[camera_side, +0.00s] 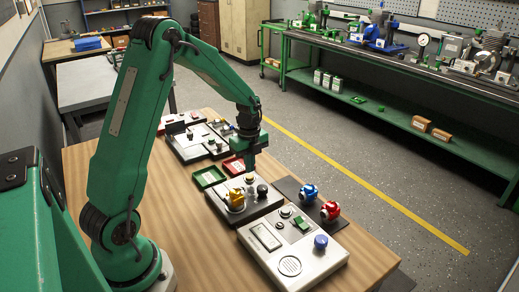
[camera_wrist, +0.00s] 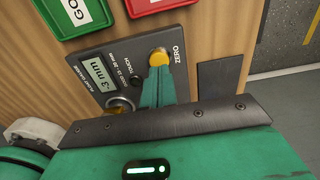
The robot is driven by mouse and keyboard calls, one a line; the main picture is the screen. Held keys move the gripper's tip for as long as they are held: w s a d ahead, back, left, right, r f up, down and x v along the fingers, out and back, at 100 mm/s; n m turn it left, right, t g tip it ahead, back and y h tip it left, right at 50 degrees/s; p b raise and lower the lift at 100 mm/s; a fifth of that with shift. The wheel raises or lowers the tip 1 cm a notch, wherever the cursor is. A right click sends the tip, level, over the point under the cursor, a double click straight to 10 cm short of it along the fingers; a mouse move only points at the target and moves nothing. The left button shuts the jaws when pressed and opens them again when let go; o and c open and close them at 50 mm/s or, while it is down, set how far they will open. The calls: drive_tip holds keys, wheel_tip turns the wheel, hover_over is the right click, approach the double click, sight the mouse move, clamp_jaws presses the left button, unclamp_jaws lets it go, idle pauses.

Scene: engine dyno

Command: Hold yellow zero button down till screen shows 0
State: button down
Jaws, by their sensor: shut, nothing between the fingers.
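The yellow zero button (camera_wrist: 158,56) is at the top right of a dark gauge panel, beside the printed word ZERO. The panel's screen (camera_wrist: 100,76) appears to read -3 mm. My gripper (camera_wrist: 157,74) is shut and empty, its teal fingertips over the near edge of the button. I cannot tell whether they touch or press it. In the side view my gripper (camera_side: 249,166) points down above the far part of the dark box (camera_side: 240,212). The gripper hides the panel's near right part in the wrist view.
A green GO tray (camera_wrist: 75,14) and a red tray (camera_wrist: 150,5) lie just beyond the panel. A grey box with a blue knob (camera_side: 321,242) stands near the front. Blue (camera_side: 309,194) and red (camera_side: 330,210) parts sit on a dark mat to the right.

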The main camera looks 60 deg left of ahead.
sight(249, 177)
drive_tip(key=shift+f, duration=0.9)
wheel_tip(249, 177, down, 2)
drive_tip(key=shift+f, duration=0.1)
drive_tip(key=shift+s, duration=0.2)
idle(1.4)
wheel_tip(249, 177, up, 15)
drive_tip(key=shift+w, duration=0.4)
idle(0.6)
drive_tip(key=shift+f, duration=0.1)
drive_tip(key=shift+d, duration=0.1)
